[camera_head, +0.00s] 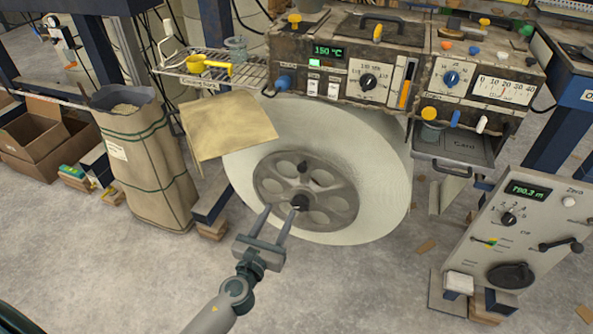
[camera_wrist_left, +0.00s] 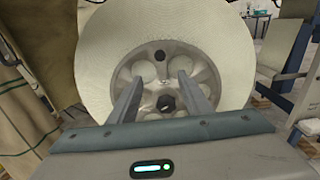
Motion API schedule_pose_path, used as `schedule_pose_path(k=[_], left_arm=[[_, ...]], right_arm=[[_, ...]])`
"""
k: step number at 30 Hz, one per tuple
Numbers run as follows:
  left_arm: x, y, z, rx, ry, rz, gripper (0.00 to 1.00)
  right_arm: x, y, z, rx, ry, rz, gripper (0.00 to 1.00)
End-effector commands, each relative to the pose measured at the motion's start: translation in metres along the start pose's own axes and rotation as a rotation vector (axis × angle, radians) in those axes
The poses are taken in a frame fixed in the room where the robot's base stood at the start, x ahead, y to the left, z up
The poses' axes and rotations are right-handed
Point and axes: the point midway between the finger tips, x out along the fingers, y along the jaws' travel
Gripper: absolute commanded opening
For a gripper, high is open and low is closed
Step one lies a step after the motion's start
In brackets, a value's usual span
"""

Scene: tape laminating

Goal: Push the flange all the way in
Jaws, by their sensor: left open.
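The flange (camera_head: 330,207) is a grey metal disc with several round holes, set in the middle of a large cream tape roll (camera_head: 385,165). The flange (camera_wrist_left: 143,74) and the roll (camera_wrist_left: 100,40) also show in the left wrist view. My left gripper (camera_head: 280,210) is open in front of the flange's lower left, its fingers pointing at it. In the left wrist view its fingers stand on either side of the lower dark knob (camera_wrist_left: 166,103); contact cannot be told. My right gripper is not in view.
A control panel (camera_head: 345,80) with knobs and a display overhangs the roll. A brown sheet (camera_head: 228,128) hangs at the roll's upper left. A paper sack (camera_head: 145,160) stands left, and a grey metering box (camera_head: 525,235) stands right. The floor in front is mostly clear.

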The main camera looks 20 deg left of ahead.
Motion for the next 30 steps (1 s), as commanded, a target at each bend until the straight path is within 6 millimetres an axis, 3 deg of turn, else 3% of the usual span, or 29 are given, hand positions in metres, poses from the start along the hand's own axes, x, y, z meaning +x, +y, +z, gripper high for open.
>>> schedule_pose_path(k=[17, 23, 30], left_arm=[[0.009, 0.0, 0.003, 0.019, -0.007, 0.0, 0.44], [0.03, 0.0, 0.004, 0.017, -0.008, 0.0, 0.44], [0.071, 0.0, 0.003, 0.017, -0.007, 0.0, 0.44]], right_arm=[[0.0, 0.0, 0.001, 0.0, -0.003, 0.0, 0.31], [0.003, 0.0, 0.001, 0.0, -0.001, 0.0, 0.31], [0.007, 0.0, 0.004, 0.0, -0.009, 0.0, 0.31]])
